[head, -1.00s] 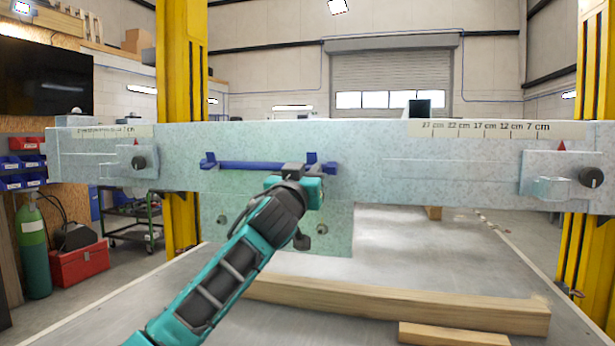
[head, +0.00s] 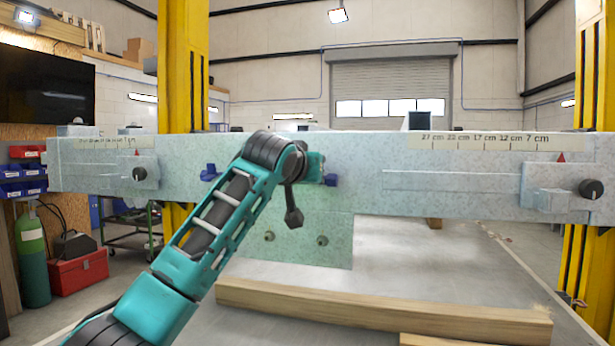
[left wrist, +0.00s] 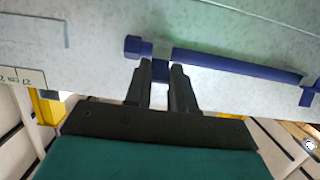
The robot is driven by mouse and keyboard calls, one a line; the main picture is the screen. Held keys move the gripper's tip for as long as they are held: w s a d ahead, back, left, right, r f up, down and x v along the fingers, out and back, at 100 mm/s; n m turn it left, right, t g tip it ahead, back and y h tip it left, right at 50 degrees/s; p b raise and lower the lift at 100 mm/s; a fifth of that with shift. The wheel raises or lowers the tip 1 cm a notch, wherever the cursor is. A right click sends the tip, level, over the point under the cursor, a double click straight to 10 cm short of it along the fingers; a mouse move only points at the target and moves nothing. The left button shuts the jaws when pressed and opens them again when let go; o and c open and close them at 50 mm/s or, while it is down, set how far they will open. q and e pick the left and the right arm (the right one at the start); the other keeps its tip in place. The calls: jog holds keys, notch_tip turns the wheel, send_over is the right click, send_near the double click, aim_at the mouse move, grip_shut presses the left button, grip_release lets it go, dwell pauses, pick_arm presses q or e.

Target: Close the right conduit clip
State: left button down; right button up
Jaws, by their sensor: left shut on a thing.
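A pale speckled frame beam (head: 430,190) spans the head view. The blue conduit (left wrist: 235,65) runs along its face in the left wrist view and is mostly hidden behind my arm in the head view. The right conduit clip (head: 331,180) shows as a blue block just right of my wrist; it also shows at the conduit's end in the left wrist view (left wrist: 133,47). The left clip (head: 209,172) shows left of my arm. My left gripper (left wrist: 161,67) is at the right clip, its fingers nearly together on it. The exact contact is hard to see. My right gripper is out of view.
A plate (head: 300,240) with bolts hangs below the beam. Wooden beams (head: 380,308) lie on the bed below. Dark-knobbed gauge blocks sit at both beam ends (head: 590,188). Yellow posts (head: 183,60) stand behind. The space right of my arm is clear.

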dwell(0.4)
pick_arm(q)
jog(key=c, duration=0.9)
grip_release()
jog(key=shift+c, duration=0.2)
jog(key=b+v, duration=0.3)
jog(key=v, duration=1)
jog(key=shift+w, duration=0.1)
